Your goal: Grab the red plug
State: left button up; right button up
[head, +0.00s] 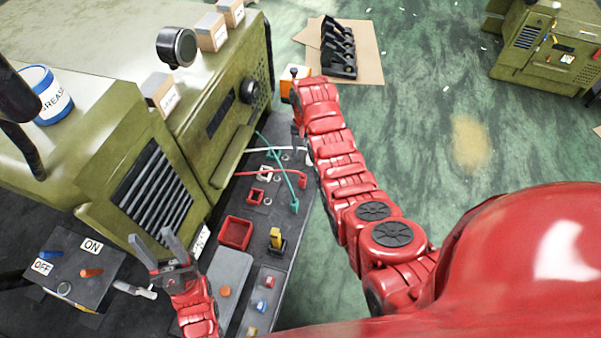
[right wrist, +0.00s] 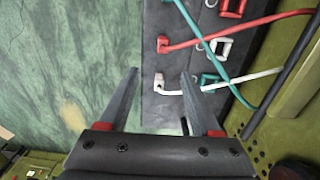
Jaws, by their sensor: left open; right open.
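The red plug (head: 303,179) is the end of a red cable on the right edge of the dark panel in the head view. It also shows in the right wrist view (right wrist: 163,44), beyond the fingertips. My right gripper (head: 298,152) points down at the panel's far right edge, above the red plug in the picture. In the right wrist view its open fingers (right wrist: 159,73) frame the white plug (right wrist: 160,83); I see no grip on it. My left gripper (head: 151,237) is open and empty near the green machine's vent, far from the red plug.
Teal (head: 290,185) and white cables (right wrist: 245,80) cross near the red one. A red square tray (head: 235,233) and a yellow-handled lever (head: 276,238) lie nearer on the panel. The green machine (head: 190,110) rises at left. Open floor (head: 440,100) lies right.

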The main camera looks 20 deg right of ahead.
send_over(302, 177)
jog(key=d, duration=0.1)
notch_tip(302, 177, down, 5)
jog(key=f+b, duration=0.4)
jog(key=f, duration=0.1)
jog(key=shift+s+f, duration=0.2)
jog(key=shift+f, duration=0.15)
jog(key=f+b, duration=0.1)
jog(key=f, duration=0.1)
jog(key=f+b, duration=0.2)
jog(key=a+f+b, duration=0.1)
jog(key=f+b, duration=0.1)
jog(key=shift+w, duration=0.15)
jog(key=shift+r, duration=0.15)
jog(key=shift+c, duration=0.4)
grip_shut()
